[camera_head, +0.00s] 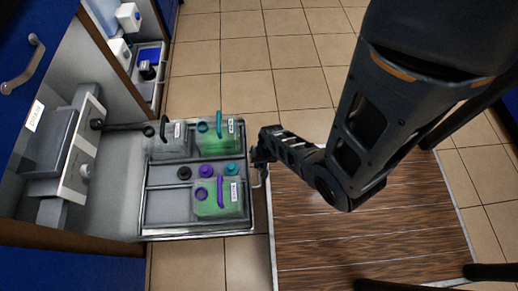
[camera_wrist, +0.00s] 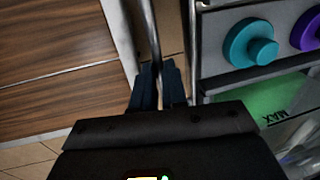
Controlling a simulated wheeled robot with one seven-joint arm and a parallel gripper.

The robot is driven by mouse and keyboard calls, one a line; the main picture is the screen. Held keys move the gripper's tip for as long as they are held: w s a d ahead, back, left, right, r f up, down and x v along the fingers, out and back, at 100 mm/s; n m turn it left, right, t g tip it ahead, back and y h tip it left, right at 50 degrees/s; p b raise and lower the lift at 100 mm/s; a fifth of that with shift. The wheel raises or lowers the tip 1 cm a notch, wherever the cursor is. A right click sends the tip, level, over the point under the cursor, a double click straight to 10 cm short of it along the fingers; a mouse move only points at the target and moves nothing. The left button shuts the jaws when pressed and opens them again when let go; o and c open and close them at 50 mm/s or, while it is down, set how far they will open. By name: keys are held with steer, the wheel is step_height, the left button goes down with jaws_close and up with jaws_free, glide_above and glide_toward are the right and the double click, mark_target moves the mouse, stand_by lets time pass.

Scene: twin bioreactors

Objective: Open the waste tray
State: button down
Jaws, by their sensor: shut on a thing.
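The waste tray (camera_head: 195,237) is a grey metal tray pulled out from a low cabinet bay, with its front edge toward the right in the head view. My gripper (camera_head: 259,158) is at that front edge, where the tray's thin metal handle (camera_head: 264,178) is. In the wrist view the two dark fingers of my gripper (camera_wrist: 160,72) are close together around the handle bar (camera_wrist: 152,35), beside the tray's front rim (camera_wrist: 193,50). The exact contact is partly hidden by the fingers.
A second bay with bottles (camera_head: 147,70) is farther back.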

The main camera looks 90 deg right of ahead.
steer(key=c, duration=1.2)
jaws_free()
steer(key=shift+o, duration=0.2)
steer(key=shift+s, duration=0.1)
